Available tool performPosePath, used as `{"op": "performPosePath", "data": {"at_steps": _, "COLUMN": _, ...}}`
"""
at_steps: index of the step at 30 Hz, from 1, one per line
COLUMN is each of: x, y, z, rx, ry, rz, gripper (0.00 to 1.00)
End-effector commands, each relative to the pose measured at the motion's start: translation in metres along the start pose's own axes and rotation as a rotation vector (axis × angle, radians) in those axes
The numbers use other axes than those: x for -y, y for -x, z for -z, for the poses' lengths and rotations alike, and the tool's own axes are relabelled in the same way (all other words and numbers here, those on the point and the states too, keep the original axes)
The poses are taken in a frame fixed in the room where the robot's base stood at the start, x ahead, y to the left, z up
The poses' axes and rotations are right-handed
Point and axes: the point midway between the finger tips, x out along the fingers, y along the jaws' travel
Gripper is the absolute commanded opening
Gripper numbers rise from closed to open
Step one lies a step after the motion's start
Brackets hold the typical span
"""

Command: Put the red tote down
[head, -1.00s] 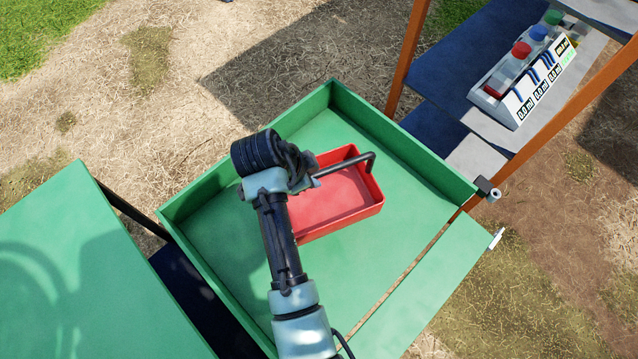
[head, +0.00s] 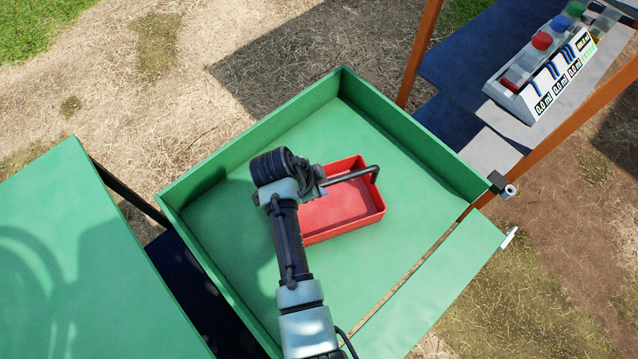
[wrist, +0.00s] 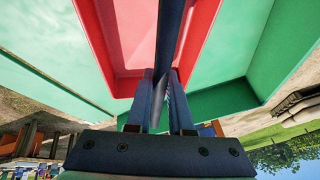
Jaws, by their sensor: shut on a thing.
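The red tote (head: 340,208) is an open, shallow rectangular box with a dark bar handle (head: 352,174) over it. It looks empty. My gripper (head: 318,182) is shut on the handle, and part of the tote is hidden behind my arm. The tote is within the outline of the green tray (head: 235,195); I cannot tell whether its bottom touches the tray floor. In the wrist view, the dark handle runs between the two fingers of my gripper (wrist: 160,80), with the red tote (wrist: 128,50) beyond it.
The green tray has raised walls and clear floor around the tote. A green surface (head: 70,260) is at the left. At the upper right, a rack with orange posts (head: 418,55) carries a white device (head: 545,75) with coloured caps.

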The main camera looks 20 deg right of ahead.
Motion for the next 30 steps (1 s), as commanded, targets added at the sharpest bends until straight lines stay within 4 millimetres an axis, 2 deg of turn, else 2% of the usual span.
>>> {"op": "performPosePath", "data": {"at_steps": 4, "x": 0.001, "y": -0.002, "z": -0.001, "rx": -0.001, "ry": 0.0, "rz": 0.002, "gripper": 0.0}}
{"op": "performPosePath", "data": {"at_steps": 5, "x": 0.0, "y": -0.002, "z": -0.001, "rx": 0.0, "ry": 0.0, "rz": 0.0, "gripper": 0.23}}
{"op": "performPosePath", "data": {"at_steps": 9, "x": 0.0, "y": -0.001, "z": -0.001, "rx": 0.0, "ry": 0.0, "rz": 0.0, "gripper": 0.48}}
{"op": "performPosePath", "data": {"at_steps": 20, "x": 0.001, "y": 0.003, "z": 0.001, "rx": 0.0, "ry": 0.0, "rz": 0.001, "gripper": 0.5}}
{"op": "performPosePath", "data": {"at_steps": 23, "x": 0.001, "y": 0.015, "z": 0.001, "rx": 0.0, "ry": 0.002, "rz": 0.002, "gripper": 0.5}}
{"op": "performPosePath", "data": {"at_steps": 30, "x": 0.001, "y": 0.067, "z": 0.001, "rx": 0.001, "ry": 0.001, "rz": 0.003, "gripper": 0.5}}
